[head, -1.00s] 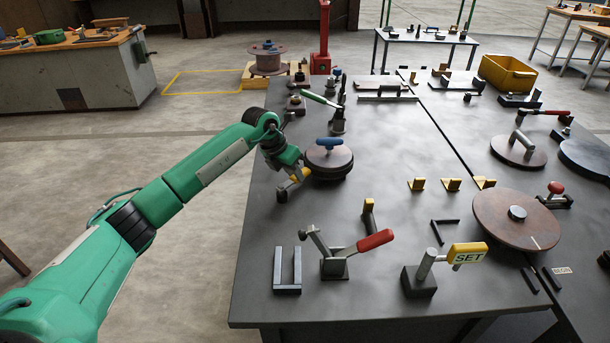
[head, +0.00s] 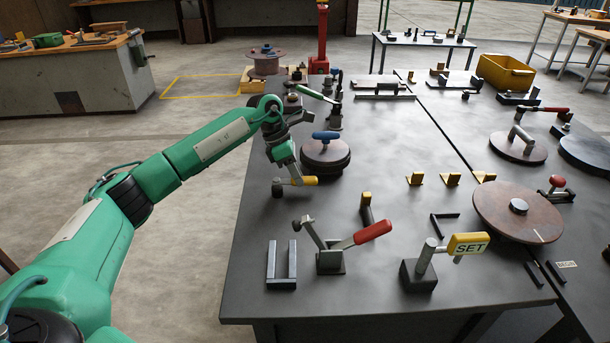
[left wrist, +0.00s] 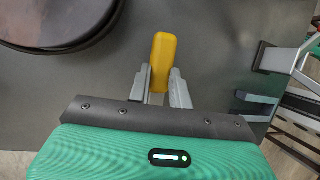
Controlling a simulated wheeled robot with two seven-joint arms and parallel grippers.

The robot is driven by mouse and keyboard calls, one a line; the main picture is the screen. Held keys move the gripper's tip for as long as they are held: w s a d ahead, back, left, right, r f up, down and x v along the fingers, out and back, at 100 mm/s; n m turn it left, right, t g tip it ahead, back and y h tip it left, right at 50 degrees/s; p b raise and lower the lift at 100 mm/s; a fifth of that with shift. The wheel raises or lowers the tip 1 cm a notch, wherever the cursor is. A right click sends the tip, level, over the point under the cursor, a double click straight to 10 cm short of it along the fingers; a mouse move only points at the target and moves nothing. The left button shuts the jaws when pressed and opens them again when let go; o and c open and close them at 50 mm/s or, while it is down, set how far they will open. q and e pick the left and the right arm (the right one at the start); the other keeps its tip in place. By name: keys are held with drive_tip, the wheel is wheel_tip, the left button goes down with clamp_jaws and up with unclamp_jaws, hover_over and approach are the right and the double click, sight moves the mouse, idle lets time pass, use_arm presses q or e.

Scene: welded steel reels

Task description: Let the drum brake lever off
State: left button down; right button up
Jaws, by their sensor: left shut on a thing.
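A small lever with a yellow handle (head: 306,181) and a grey knob-like end (head: 277,189) is at the table's left edge, just in front of a dark round drum (head: 326,160) with a blue grip on top. My left gripper (head: 289,180) comes down from above and is shut on the yellow handle. In the left wrist view the yellow handle (left wrist: 163,60) sits between the two grey fingers, its far end sticking out past them. The drum's dark edge (left wrist: 60,45) is at upper left there, apart from the fingers. My right gripper is not in view.
In front stand a red-handled lever (head: 372,232), a grey U-shaped bracket (head: 281,268) and a yellow SET lever (head: 467,244). A green-handled lever (head: 315,93) is behind the drum. A large brown disc (head: 500,220) is at right. The table middle is mostly clear.

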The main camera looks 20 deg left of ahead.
use_arm(q)
drive_tip(key=shift+s+m, duration=0.1)
drive_tip(key=shift+m, duration=0.2)
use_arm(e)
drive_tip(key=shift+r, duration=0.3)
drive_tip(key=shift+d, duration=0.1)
use_arm(q)
drive_tip(key=c, duration=1.3)
unclamp_jaws()
drive_tip(key=shift+a+r, duration=0.15)
drive_tip(key=shift+r, duration=0.3)
drive_tip(key=b+v, duration=0.1)
drive_tip(key=v, duration=1.2)
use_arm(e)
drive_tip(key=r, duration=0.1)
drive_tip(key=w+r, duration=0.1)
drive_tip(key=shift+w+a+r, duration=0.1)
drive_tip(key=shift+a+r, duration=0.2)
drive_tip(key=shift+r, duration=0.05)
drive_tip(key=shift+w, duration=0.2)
